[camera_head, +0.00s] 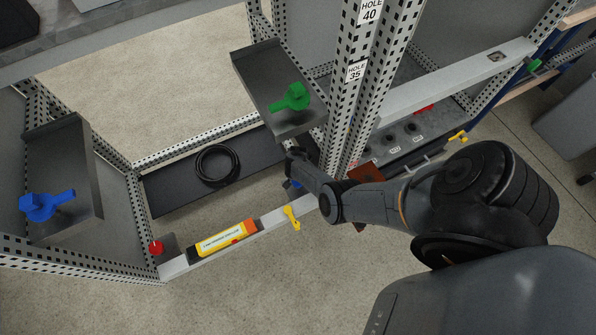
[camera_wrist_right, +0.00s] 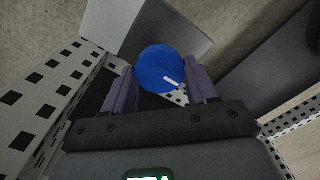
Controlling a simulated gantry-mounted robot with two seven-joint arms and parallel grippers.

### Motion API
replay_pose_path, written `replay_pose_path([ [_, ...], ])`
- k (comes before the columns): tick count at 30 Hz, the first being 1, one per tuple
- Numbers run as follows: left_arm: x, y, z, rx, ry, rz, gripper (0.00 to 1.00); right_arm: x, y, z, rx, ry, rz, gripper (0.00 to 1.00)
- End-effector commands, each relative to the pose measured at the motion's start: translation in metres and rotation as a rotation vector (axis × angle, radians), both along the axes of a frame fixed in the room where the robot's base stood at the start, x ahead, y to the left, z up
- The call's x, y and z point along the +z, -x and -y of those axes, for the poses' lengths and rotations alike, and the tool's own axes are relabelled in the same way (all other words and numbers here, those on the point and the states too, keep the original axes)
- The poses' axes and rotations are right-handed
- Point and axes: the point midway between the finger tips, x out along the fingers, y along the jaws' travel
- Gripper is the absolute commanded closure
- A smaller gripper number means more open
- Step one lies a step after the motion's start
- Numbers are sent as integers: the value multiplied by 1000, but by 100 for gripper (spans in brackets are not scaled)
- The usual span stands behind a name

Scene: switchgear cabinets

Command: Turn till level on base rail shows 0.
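A yellow level (camera_head: 225,238) with an orange end lies along the pale base rail (camera_head: 272,220) in the head view; its reading is too small to make out. A red knob (camera_head: 157,247) sits at the rail's left end. A blue round knob (camera_wrist_right: 160,70) with a white mark shows in the right wrist view; in the head view it is mostly hidden by my gripper at the rail's right end. My right gripper (camera_wrist_right: 160,84) has a finger on each side of this knob, and it fills the gap between them. My left gripper is not in view.
A yellow handle (camera_head: 291,217) stands at the rail near my right arm. Grey trays hold a blue clamp (camera_head: 47,205) and a green clamp (camera_head: 291,98). A black cable coil (camera_head: 217,165) lies on the dark floor panel. Perforated posts (camera_head: 368,85) rise close behind my right gripper.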

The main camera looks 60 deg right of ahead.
Motion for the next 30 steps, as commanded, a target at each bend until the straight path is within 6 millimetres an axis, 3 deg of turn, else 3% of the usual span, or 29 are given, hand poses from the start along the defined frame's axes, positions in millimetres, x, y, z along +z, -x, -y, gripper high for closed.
replay_pose_path([
  [3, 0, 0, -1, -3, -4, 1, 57, 0, 0, 0, 0, 0, 0, 73],
  [14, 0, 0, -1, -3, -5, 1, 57, 0, 0, 0, -71, -1, 0, 73],
  [30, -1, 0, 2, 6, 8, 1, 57, 0, -1, 0, -471, -1, 1, 73],
])
